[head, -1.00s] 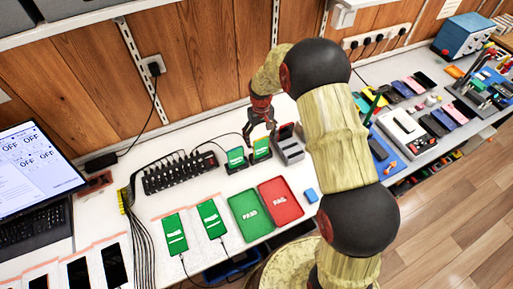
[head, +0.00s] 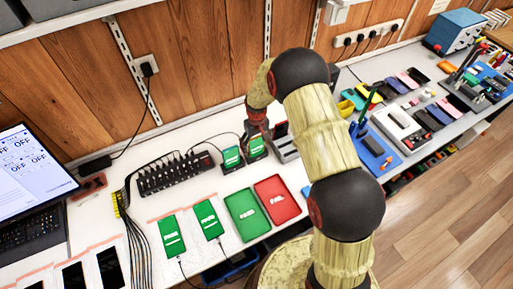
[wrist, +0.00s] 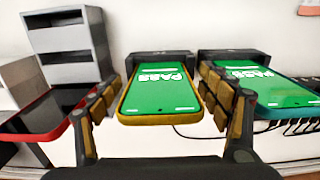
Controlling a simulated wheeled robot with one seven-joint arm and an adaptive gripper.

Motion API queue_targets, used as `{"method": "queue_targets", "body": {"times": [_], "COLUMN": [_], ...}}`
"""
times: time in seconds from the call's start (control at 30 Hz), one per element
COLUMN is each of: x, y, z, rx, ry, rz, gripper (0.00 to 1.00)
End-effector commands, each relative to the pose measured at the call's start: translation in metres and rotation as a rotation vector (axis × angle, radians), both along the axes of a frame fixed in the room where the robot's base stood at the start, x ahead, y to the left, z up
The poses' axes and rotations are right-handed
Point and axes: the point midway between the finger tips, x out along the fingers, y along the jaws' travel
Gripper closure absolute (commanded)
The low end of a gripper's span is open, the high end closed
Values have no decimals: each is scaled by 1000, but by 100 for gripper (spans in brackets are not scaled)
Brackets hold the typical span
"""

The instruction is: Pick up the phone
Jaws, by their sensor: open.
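A phone (wrist: 158,86) with a yellow-orange case and a green PASS screen leans on a black stand in the middle of the wrist view. In the head view it is the right one of two standing green phones (head: 255,147). My gripper (wrist: 160,96) is open, with one finger on each side of this phone; I cannot tell whether they touch it. In the head view my gripper (head: 257,130) is at the phone's top, its fingertips hard to make out. A second PASS phone (wrist: 262,88) in a teal case stands close to the right finger.
A red-edged dark phone (wrist: 42,115) and a grey slotted holder (wrist: 70,45) are left of my gripper. A black multi-port hub (head: 175,174) with cables lies left of the stands. Green (head: 234,208) and red (head: 287,206) trays lie in front.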

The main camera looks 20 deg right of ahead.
Motion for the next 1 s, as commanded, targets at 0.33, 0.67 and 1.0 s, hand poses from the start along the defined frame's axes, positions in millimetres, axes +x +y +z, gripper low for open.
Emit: {"method": "queue_targets", "body": {"times": [0.33, 0.67, 1.0], "x": [0, 0, 0], "y": [0, 0, 0], "z": [0, 0, 0], "rx": [0, 0, 0], "ry": [1, 1, 0], "rz": [0, 0, 0], "gripper": [41, 60, 76]}}
